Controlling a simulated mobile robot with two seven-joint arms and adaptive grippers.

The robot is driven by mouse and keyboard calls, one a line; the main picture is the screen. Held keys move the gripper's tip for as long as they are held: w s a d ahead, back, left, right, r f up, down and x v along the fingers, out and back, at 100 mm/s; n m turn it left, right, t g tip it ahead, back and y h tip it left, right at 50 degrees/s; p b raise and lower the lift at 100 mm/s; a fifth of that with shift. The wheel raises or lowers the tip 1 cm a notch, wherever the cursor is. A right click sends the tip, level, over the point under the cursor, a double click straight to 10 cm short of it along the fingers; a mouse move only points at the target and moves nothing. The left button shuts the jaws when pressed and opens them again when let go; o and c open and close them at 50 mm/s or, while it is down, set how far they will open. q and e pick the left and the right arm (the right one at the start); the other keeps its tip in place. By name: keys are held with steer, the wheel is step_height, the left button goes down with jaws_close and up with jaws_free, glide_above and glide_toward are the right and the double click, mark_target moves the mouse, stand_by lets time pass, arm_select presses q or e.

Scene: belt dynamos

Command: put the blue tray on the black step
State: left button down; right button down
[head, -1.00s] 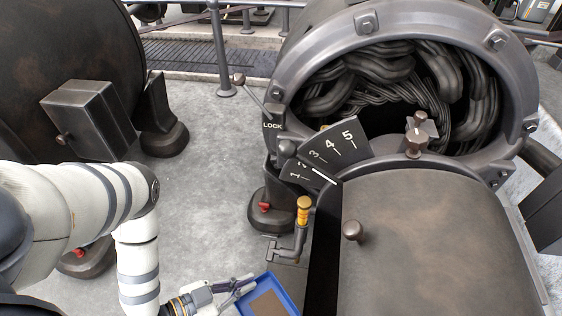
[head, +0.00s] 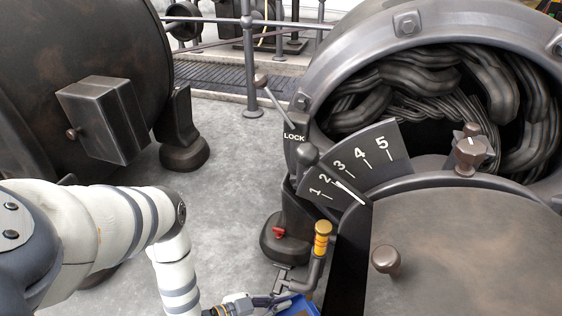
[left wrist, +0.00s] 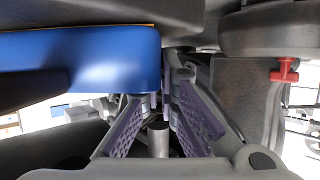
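The blue tray (head: 303,309) shows only as a small piece at the bottom edge of the head view, at the tips of my left gripper (head: 268,301). In the left wrist view the blue tray (left wrist: 85,58) is large at upper left, and its right end reaches the fingertips of my left gripper (left wrist: 163,100). The fingers, with purple pads, close on the tray's edge; the exact contact is partly hidden. I cannot pick out the black step with certainty. My right gripper is in neither view.
A dial plate (head: 352,165) numbered 1 to 5 and a yellow-handled lever (head: 321,240) stand close to the tray. A large open machine housing (head: 345,50) fills the right. A dark drum (head: 75,50) stands at left. Grey floor (head: 225,205) lies clear between them.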

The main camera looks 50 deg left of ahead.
arm_select(q)
steer(key=shift+f, duration=0.15)
steer(key=c, duration=1.8)
jaws_free()
steer(key=shift+s+a+r, duration=0.1)
steer(key=shift+s+r, duration=0.2)
steer(key=shift+r, duration=0.05)
steer(key=p+v, duration=0.4)
steer(key=v, duration=0.7)
steer(key=shift+s, duration=0.2)
steer(key=shift+f, duration=0.1)
